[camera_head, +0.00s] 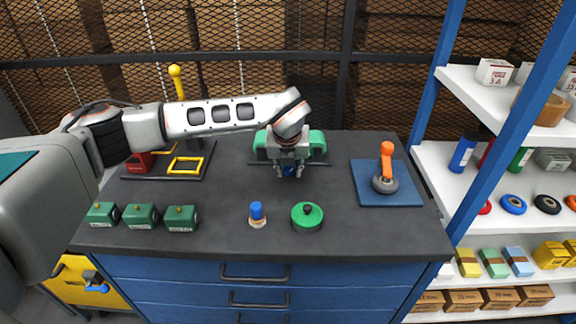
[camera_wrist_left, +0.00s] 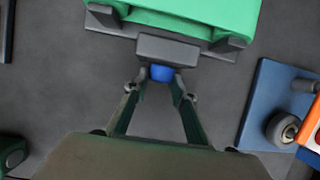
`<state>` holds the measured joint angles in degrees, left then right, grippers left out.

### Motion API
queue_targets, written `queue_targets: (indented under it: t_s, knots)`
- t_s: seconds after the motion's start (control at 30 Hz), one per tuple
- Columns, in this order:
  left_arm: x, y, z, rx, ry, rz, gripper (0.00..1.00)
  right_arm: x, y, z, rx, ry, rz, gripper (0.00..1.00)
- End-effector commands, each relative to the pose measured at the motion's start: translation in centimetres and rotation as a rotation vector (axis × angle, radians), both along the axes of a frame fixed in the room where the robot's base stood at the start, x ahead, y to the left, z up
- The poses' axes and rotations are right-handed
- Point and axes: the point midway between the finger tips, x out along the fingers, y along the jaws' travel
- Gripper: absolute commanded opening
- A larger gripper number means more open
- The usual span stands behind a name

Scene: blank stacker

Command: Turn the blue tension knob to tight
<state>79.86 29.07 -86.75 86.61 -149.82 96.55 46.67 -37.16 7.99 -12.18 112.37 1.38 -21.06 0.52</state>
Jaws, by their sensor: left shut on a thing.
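The blue tension knob (camera_wrist_left: 162,72) sticks out of a grey block on the front of a green machine (camera_wrist_left: 190,15) in the left wrist view. In the head view the knob (camera_head: 289,170) shows just below my left gripper, and the green machine (camera_head: 318,143) stands at the back middle of the bench. My left gripper (camera_wrist_left: 161,82) is shut on the knob, with one fingertip on each side of it. Any mark on the knob's setting is hidden or too small to read. My right gripper is not in view.
Several green boxes (camera_head: 141,216) stand at the bench's front left. A blue-topped peg (camera_head: 257,214) and a green round lidded thing (camera_head: 307,216) stand in front. A blue mat (camera_head: 406,196) holds an orange-handled tool (camera_head: 386,160). Shelves (camera_head: 488,228) stand right.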

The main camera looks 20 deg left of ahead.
Motion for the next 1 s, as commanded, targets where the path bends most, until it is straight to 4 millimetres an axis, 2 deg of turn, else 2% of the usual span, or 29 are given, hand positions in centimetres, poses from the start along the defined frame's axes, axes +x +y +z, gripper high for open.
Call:
queue_targets:
  t_s: [0.03, 0.2, 0.6, 0.63, 0.67, 1.0]
  knots:
    - [0.02, -0.35, 0.38, 0.040, 0.011, -0.003, 0.04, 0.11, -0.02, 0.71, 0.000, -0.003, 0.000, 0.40]
    - [0.04, -0.34, 0.09, 0.137, 0.039, -0.002, 0.04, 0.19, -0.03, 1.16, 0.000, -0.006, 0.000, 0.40]
    - [-0.02, -0.28, -0.08, 0.163, 0.049, 0.000, 0.04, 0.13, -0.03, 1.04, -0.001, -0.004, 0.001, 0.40]
    - [-0.02, -0.28, -0.08, 0.163, 0.049, 0.000, 0.33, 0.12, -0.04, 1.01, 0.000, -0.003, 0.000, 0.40]
    - [-0.02, -0.28, -0.08, 0.162, 0.049, 0.000, 0.41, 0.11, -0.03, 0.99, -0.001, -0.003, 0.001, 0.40]
    - [0.02, -0.27, 0.04, 0.161, 0.046, 0.000, 0.43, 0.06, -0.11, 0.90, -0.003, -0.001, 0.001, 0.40]
